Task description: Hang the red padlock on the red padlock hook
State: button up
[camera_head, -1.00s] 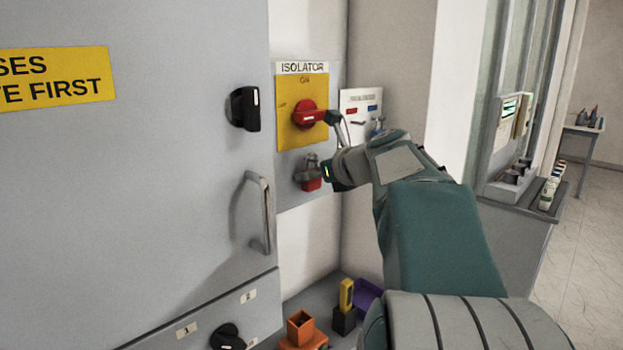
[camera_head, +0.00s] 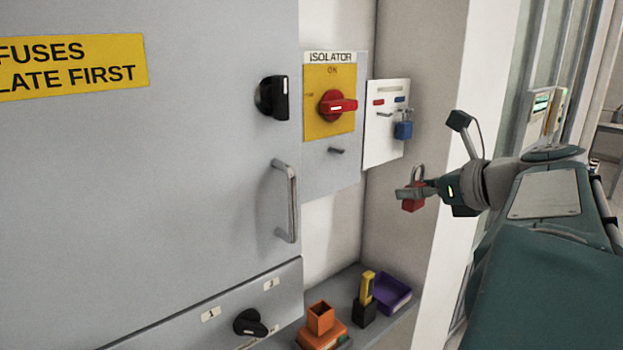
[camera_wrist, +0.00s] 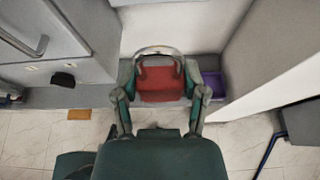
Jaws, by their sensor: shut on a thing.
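The red padlock (camera_head: 413,203) is held in my gripper (camera_head: 412,192), its metal shackle pointing up, in open air right of the isolator panel. In the wrist view the padlock (camera_wrist: 158,84) sits between the two fingers of my gripper (camera_wrist: 158,92), shackle toward the top of the picture. The white padlock board (camera_head: 385,150) is on the side wall, with a red label (camera_head: 379,102) at left above a small bare hook (camera_head: 384,114). A blue padlock (camera_head: 403,130) hangs at the board's right. My gripper is below and right of the board, apart from it.
The isolator panel has a red rotary handle (camera_head: 338,105) and a small bare peg (camera_head: 337,151) below it. A shelf holds an orange holder (camera_head: 320,318), a yellow-and-black tool (camera_head: 366,290) and a purple tray (camera_head: 392,294). A door handle (camera_head: 288,200) juts out at left.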

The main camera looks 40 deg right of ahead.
jog(key=shift+s+r, duration=0.1)
jog(key=shift+r, duration=0.55)
jog(key=s, duration=0.7)
jog(key=shift+d, duration=0.35)
dwell(1.0)
jog(key=shift+w, duration=0.1)
